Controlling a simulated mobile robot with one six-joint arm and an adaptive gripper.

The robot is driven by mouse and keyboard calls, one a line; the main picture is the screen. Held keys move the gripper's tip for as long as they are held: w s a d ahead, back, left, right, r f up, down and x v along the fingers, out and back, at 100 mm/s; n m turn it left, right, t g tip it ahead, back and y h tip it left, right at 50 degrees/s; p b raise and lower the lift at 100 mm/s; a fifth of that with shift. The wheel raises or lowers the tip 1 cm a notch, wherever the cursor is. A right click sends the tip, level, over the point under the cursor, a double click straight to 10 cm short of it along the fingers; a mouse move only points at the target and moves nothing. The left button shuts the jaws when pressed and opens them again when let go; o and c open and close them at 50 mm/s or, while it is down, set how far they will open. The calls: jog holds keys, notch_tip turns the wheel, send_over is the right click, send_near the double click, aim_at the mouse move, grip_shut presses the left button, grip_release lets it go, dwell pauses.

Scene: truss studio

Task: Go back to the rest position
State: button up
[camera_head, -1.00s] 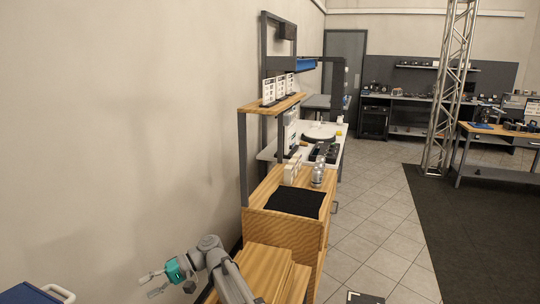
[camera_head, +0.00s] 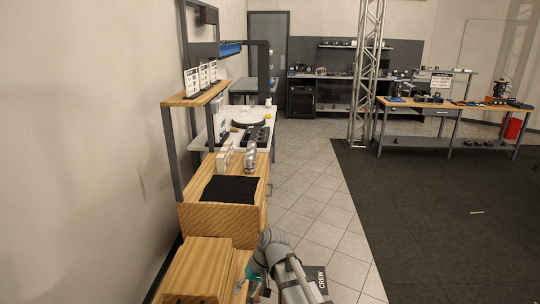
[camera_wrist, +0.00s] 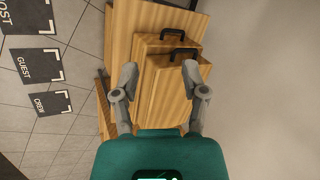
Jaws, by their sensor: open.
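My gripper (camera_wrist: 161,72) shows in the wrist view with its two grey fingers spread apart and nothing between them. Behind the fingers is a wooden drawer unit (camera_wrist: 160,108) with black handles; the distance between them is hard to tell. In the head view my gripper (camera_head: 256,286) is low in the middle, partly hidden by my arm and cut by the frame edge, beside the low wooden unit (camera_head: 200,268).
A wooden bench with a black mat (camera_head: 230,189) and silver cans (camera_head: 250,157) stands ahead along the left wall. A truss column (camera_head: 366,75) rises farther off. Tiled floor (camera_head: 310,190) and dark carpet (camera_head: 440,215) lie open to the right. A CREW floor sign (camera_wrist: 51,103) shows.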

jog(key=s+d+m+t+h+p, duration=0.1)
jog(key=s+d+h, duration=0.1)
jog(key=d, duration=1)
jog(key=s+d+m+t+h+p, duration=0.1)
jog(key=s+d+m+h, duration=0.1)
jog(key=d, duration=1)
jog(key=shift+d+h, duration=0.2)
jog(key=shift+h, duration=0.4)
